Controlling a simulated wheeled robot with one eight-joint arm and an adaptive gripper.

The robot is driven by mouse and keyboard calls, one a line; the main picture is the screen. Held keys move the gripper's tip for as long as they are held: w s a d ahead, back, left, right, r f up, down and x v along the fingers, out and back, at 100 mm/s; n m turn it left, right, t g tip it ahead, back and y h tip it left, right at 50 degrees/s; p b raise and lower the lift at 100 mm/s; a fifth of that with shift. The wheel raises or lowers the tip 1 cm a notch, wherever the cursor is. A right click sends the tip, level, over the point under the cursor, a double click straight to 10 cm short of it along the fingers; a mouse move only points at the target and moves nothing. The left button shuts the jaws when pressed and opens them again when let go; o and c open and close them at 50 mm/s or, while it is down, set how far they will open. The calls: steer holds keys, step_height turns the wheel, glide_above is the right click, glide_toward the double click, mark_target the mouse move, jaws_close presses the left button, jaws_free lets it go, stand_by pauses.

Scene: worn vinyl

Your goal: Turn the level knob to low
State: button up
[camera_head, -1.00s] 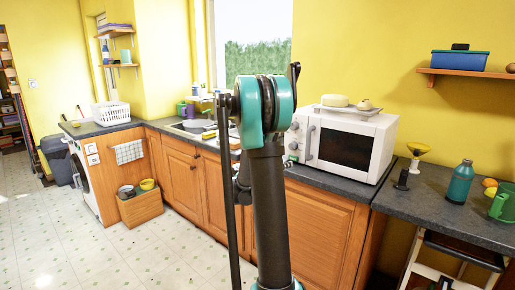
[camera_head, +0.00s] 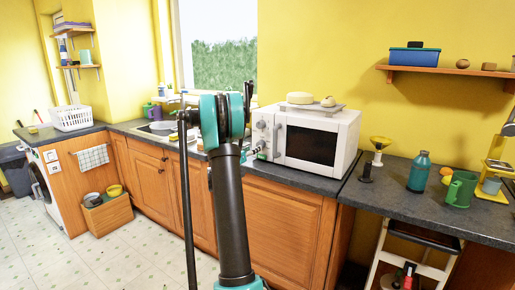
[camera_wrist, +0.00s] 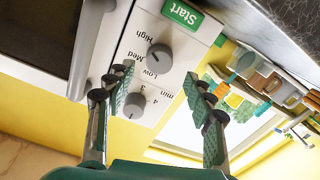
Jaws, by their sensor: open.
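A white microwave (camera_head: 345,140) stands on the dark counter. In the wrist view its panel is tilted and upside down. The grey level knob (camera_wrist: 159,54) is beside the words High, Med and Low; I cannot surely tell where its pointer stands. A second grey knob (camera_wrist: 135,105) is by the minute numbers, and a green Start button (camera_wrist: 181,14) is at the top. My gripper (camera_wrist: 158,85) is open and empty, facing the panel. Its fingertips appear on either side of the area between the two knobs, with no clear contact. In the head view my arm hides most of the gripper.
The microwave's door handle (camera_wrist: 98,45) is close to the left finger. A plate with food (camera_head: 309,105) is on top of the microwave.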

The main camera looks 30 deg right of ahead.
steer(key=shift+x, duration=2.7)
steer(key=shift+c, duration=0.5)
steer(key=c, duration=1.1)
steer(key=shift+o, duration=0.2)
steer(key=n, duration=2.3)
steer(key=shift+n, duration=0.4)
